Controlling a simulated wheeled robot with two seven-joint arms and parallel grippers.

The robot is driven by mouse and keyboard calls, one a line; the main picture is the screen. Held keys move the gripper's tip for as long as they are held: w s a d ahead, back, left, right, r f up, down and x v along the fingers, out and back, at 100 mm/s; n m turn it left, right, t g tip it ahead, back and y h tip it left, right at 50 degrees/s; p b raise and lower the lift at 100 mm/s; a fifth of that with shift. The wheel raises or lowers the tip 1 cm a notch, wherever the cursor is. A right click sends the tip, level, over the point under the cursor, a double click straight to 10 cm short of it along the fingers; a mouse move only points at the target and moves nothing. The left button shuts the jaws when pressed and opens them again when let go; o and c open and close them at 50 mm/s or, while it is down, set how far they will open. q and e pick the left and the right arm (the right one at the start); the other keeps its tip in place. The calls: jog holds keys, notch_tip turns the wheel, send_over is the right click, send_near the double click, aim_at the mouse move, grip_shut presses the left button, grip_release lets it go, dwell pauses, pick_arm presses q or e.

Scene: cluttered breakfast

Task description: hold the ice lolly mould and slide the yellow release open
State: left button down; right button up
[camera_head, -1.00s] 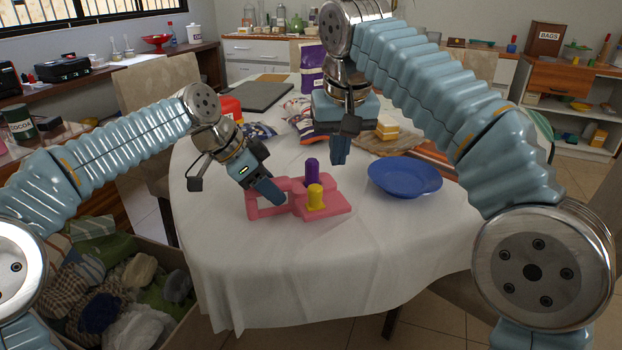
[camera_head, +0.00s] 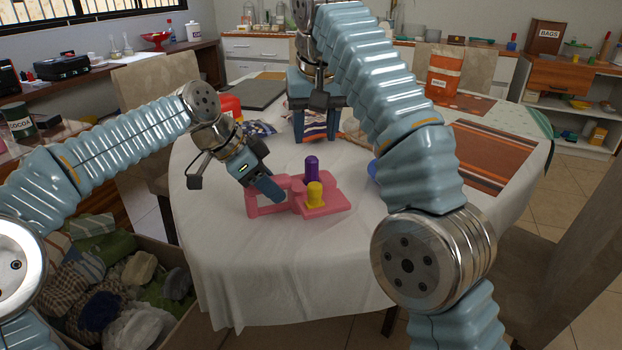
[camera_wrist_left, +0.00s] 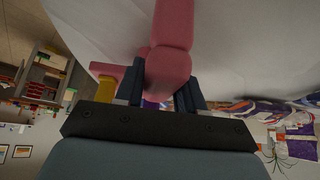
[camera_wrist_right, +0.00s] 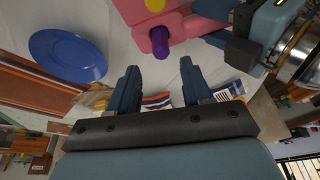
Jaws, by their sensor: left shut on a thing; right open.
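The pink ice lolly mould (camera_head: 336,204) lies on the white tablecloth, with a frame-shaped handle on its left. The yellow release (camera_head: 315,197) stands upright near the front of its block, and a purple knob (camera_head: 312,168) stands behind it. My left gripper (camera_head: 270,190) is shut on the handle; the left wrist view shows the pink handle (camera_wrist_left: 172,62) between its fingers. My right gripper (camera_head: 317,125) is open and empty, behind the mould and apart from it. In the right wrist view the purple knob (camera_wrist_right: 160,42) and part of the yellow release (camera_wrist_right: 155,5) show beyond its fingers.
A blue plate (camera_wrist_right: 68,55) lies right of the mould, mostly hidden by my right arm in the head view. Patterned packets (camera_wrist_right: 157,102) lie near my right gripper. An orange bag (camera_head: 443,77) and striped mat (camera_head: 490,155) are farther right. The tablecloth in front is clear.

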aim_at(312, 160)
jog(key=shift+x, duration=4.45)
grip_shut()
